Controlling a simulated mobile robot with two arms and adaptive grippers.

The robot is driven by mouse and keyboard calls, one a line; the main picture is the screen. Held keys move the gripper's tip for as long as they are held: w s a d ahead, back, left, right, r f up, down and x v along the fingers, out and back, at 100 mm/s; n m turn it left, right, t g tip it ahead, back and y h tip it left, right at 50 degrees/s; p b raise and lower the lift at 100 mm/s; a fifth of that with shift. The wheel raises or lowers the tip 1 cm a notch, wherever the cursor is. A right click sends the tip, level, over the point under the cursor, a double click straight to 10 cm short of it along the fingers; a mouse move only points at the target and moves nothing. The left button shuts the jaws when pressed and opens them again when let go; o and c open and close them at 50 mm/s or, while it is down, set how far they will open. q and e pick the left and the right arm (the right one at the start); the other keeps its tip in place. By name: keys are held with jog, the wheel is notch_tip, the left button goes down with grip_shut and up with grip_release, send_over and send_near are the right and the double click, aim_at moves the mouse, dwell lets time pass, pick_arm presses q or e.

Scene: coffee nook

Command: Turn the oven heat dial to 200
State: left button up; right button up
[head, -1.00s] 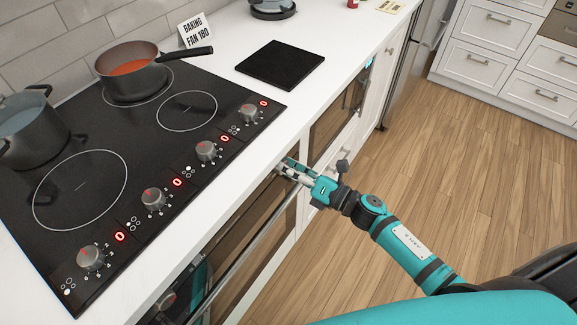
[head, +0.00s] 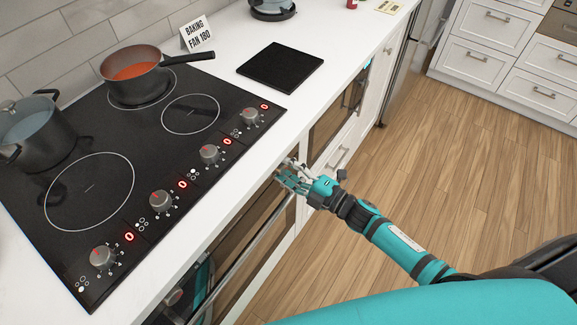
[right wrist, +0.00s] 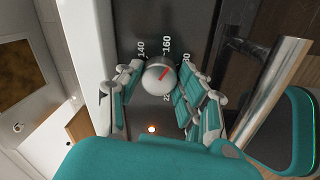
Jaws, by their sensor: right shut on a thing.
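The oven heat dial (right wrist: 158,77) is a round pale metal knob with a red pointer mark on a dark panel. Printed numbers 140, 160 and a partly covered one ending in 80 stand around it. The red mark points to the upper right, roughly between 160 and the number ending in 80. My right gripper (right wrist: 160,92) has its teal and grey fingers on both sides of the dial, shut on it. In the head view my right gripper (head: 288,176) is at the oven front below the counter edge, and the dial is hidden there. My left gripper is not in view.
The oven handle bar (right wrist: 270,88) runs close beside the right fingers. The cooktop (head: 150,135) with its own knobs, a red-brown pan (head: 135,62) and a dark pot (head: 38,130) are above. A sign (head: 197,34) reads "BAKING FAN 180". Wood floor is clear at right.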

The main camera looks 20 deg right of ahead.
jog(key=m+p, duration=0.1)
jog(key=m, duration=0.3)
jog(key=shift+m+p, duration=0.4)
jog(key=m+p, duration=0.1)
jog(key=m, duration=0.2)
jog(key=shift+s+m+h, duration=0.1)
jog(key=shift+m+h, duration=0.2)
jog(key=shift+m, duration=0.1)
jog(key=m+p, duration=0.1)
jog(key=m, duration=0.2)
jog(key=shift+a+f+m, duration=0.1)
jog(key=shift+m, duration=0.2)
jog(key=shift+s+m+p, duration=0.1)
jog(key=shift+m+p, duration=0.45)
jog(key=shift+m, duration=1.45)
jog(key=o, duration=1.1)
jog(key=shift+o, duration=0.2)
jog(key=v, duration=1.2)
jog(key=shift+r, duration=0.25)
